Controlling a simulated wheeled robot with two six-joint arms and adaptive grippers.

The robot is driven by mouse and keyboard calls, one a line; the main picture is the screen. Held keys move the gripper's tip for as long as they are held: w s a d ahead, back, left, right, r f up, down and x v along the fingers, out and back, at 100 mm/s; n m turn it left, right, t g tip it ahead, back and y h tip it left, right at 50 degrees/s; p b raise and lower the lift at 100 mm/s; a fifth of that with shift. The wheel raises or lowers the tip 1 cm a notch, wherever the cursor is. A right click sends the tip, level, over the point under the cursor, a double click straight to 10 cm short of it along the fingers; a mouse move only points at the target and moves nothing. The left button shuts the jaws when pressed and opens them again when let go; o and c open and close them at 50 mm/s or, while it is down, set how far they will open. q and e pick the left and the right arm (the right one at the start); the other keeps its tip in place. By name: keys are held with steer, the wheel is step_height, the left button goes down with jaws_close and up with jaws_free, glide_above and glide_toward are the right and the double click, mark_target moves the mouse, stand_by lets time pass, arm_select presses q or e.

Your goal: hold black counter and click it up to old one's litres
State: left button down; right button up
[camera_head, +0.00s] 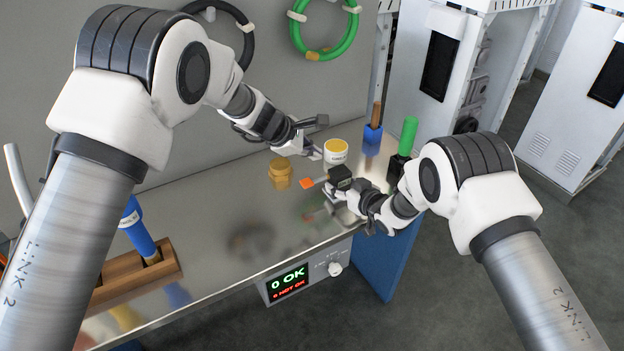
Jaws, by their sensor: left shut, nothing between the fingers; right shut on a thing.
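A small black box, which looks like the counter (341,174), is held above the metal bench at centre right. My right gripper (333,191) is shut on it. An orange tab (307,183) sticks out just left of it; I cannot tell whether it belongs to the counter. My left gripper (316,153) is shut and empty, just above and left of the counter, and looks apart from it. The counter's digits are too small to read. No old counter can be made out.
A yellow-and-white tub (335,151) and a brass fitting (280,172) stand close to the grippers. Blue (373,134) and green-handled (408,137) tools stand at the right end. A wooden rack (145,272) is at left. A panel (288,281) reads 0 OK, 0 NOT OK.

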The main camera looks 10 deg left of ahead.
stand_by(0.4)
steer(key=o, duration=1.5)
